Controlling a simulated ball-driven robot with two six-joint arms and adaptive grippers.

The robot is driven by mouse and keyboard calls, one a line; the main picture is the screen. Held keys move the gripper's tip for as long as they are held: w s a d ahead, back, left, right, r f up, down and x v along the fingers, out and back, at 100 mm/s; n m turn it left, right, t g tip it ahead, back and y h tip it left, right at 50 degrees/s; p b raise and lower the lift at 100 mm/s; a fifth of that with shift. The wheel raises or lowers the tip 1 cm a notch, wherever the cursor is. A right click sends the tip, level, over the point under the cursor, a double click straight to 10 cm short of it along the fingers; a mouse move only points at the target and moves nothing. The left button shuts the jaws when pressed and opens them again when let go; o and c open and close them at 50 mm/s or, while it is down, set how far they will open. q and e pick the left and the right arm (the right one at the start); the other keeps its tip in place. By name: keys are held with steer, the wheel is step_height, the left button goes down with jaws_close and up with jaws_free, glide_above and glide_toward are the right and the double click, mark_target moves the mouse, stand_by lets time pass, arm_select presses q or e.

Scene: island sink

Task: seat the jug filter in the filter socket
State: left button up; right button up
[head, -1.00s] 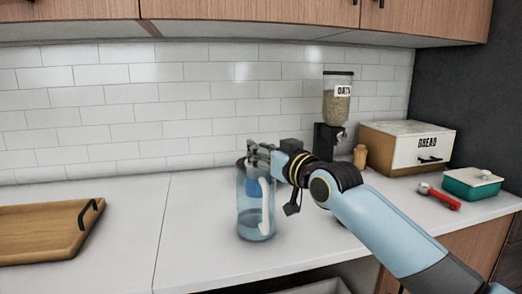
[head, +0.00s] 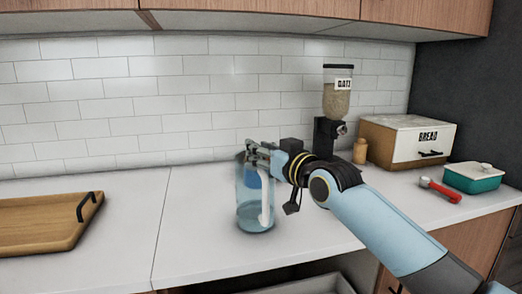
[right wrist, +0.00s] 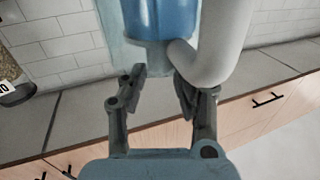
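The clear blue-tinted jug (head: 246,208) stands upright on the counter, with its white handle (head: 266,200) on the right side. A blue cylinder, seemingly the jug filter (head: 251,178), shows through the upper jug wall; it also appears large at the top of the right wrist view (right wrist: 162,18). The filter socket cannot be made out. My right gripper (head: 258,152) is at the jug's top beside the handle. In the right wrist view its fingers (right wrist: 158,82) are apart, with the handle (right wrist: 218,45) beyond the right finger and nothing clearly clamped. My left gripper is not in view.
A wooden tray (head: 40,220) with a black handle lies at the left. An oats dispenser (head: 337,100), a small wooden jar (head: 360,151), a bread box (head: 385,145), a red-handled item (head: 440,190) and a teal dish (head: 474,180) stand at the right.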

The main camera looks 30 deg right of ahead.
steer(key=o, duration=0.3)
steer(key=shift+f, duration=0.2)
steer(key=shift+s+f, duration=0.1)
steer(key=shift+s, duration=0.05)
steer(key=shift+s, duration=0.35)
steer(key=s, duration=1.1)
steer(key=shift+d+r, duration=0.25)
steer(key=shift+d, duration=0.2)
